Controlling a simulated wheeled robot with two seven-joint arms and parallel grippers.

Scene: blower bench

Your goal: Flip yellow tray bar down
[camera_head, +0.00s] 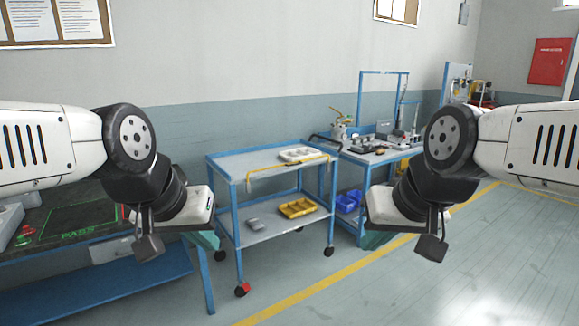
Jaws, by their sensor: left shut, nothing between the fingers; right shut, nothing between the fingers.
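A yellow bar (288,166) runs along the near top edge of a blue-framed cart (235,165) in the middle of the view. It bends down at its left end; its exact tilt is too small to tell. A white part (303,154) lies on the cart's top shelf behind the bar. My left gripper (148,248) is shut and empty, left of the cart and in front of a dark bench. My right gripper (431,248) is shut and empty, to the right of the cart over the floor. Both are well apart from the bar.
A dark bench (75,250) with a green PASS mark stands at left. Behind the cart is a cluttered blue bench (385,153) with blue bins (348,202). Floor at right is clear.

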